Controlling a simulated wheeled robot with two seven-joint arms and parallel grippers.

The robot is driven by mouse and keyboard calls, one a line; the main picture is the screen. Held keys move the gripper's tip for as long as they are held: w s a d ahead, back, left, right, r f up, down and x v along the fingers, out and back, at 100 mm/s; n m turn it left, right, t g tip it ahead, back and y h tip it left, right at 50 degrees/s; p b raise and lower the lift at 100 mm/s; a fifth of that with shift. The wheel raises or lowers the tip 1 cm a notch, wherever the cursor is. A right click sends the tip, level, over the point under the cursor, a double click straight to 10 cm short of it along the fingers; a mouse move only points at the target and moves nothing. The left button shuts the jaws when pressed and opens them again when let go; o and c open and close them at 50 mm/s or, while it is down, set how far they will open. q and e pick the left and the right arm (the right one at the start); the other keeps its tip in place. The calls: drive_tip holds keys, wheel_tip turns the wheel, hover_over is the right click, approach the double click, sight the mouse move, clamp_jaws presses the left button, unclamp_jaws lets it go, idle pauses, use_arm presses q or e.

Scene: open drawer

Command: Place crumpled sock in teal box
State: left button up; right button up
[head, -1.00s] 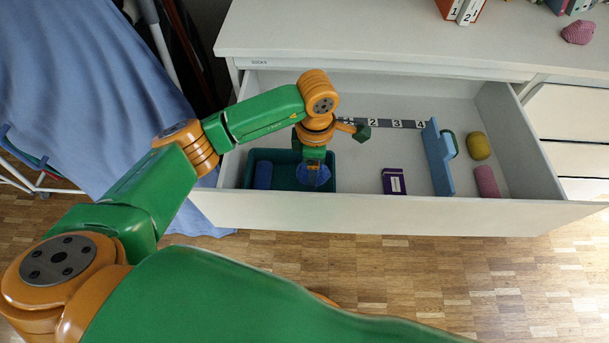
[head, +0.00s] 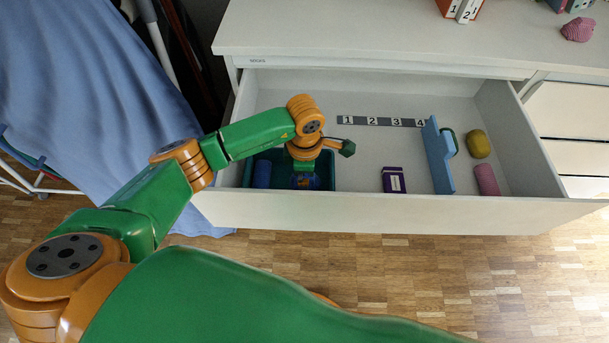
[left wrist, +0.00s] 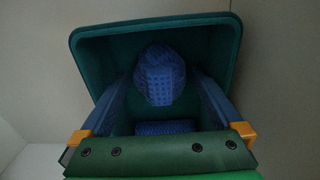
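The teal box (head: 333,181) stands in the left front corner of the open drawer; its rim also shows in the left wrist view (left wrist: 225,45). My left gripper (head: 305,181) points down into the right part of this box. A dotted blue roll (head: 262,174) lies at the box's left side. My right gripper is not in view.
The drawer (head: 400,212) also holds a numbered strip (head: 383,121), a purple box (head: 393,180), a blue divider (head: 438,160), a yellow object (head: 478,144) and a pink roll (head: 487,180). Blue cloth (head: 80,90) hangs at the left. The drawer's middle is free.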

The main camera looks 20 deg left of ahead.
use_arm(q)
drive_tip(key=shift+r+p, duration=0.3)
drive_tip(key=shift+p, duration=0.05)
wheel_tip(320, 180, up, 12)
drive_tip(key=shift+f+p, duration=0.15)
drive_tip(key=shift+p, duration=0.25)
